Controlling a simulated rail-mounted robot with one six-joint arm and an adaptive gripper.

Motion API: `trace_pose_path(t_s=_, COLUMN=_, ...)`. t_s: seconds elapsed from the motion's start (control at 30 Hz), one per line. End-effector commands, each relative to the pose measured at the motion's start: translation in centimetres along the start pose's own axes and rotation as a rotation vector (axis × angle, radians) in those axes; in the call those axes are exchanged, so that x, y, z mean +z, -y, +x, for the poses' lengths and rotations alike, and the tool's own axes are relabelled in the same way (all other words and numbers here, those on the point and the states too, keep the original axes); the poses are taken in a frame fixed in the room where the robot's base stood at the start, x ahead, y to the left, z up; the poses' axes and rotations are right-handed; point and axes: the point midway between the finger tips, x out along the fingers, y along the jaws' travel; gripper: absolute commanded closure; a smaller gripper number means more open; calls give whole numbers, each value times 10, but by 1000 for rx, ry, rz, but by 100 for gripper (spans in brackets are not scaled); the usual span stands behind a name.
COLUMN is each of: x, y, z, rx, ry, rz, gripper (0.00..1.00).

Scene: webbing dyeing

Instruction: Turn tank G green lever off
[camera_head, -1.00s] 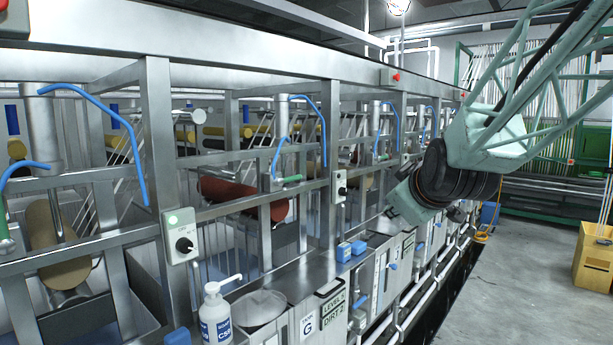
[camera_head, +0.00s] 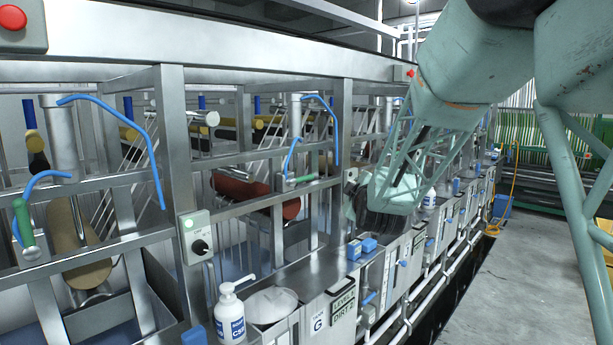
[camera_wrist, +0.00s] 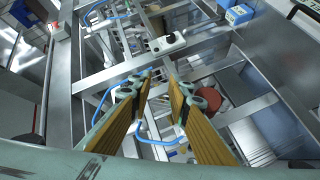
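A tank with a G label (camera_head: 319,322) stands at the front in the head view. A green lever (camera_head: 303,179) lies roughly level on a pipe behind the front frame, beside blue hoses. A second green lever (camera_head: 22,217) is at the far left and stands steeper. I cannot tell for sure which lever belongs to tank G. In the wrist view, my gripper (camera_wrist: 158,88) is open and empty, its two yellow-lined fingers apart above the metal frame. A blue hose (camera_wrist: 158,142) shows between the fingers. The green lever cannot be made out there. In the head view my arm hides the fingers.
Metal frame bars cross the tank fronts. A switch box (camera_head: 197,237) with a black knob is on a post; a white pump bottle (camera_head: 229,315) and blue blocks (camera_head: 361,247) stand on the ledge. A red roll (camera_head: 257,193) lies behind the bars. The floor at right is clear.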

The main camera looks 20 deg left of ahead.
Motion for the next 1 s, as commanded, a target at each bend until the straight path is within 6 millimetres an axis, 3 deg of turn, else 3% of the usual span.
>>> trace_pose_path(t_s=0.5, x=-66, y=47, z=58, rx=129, ry=-84, rz=-189, gripper=83)
trace_pose_path(t_s=1.0, x=-114, y=94, z=83, rx=250, ry=-131, rz=-341, gripper=83)
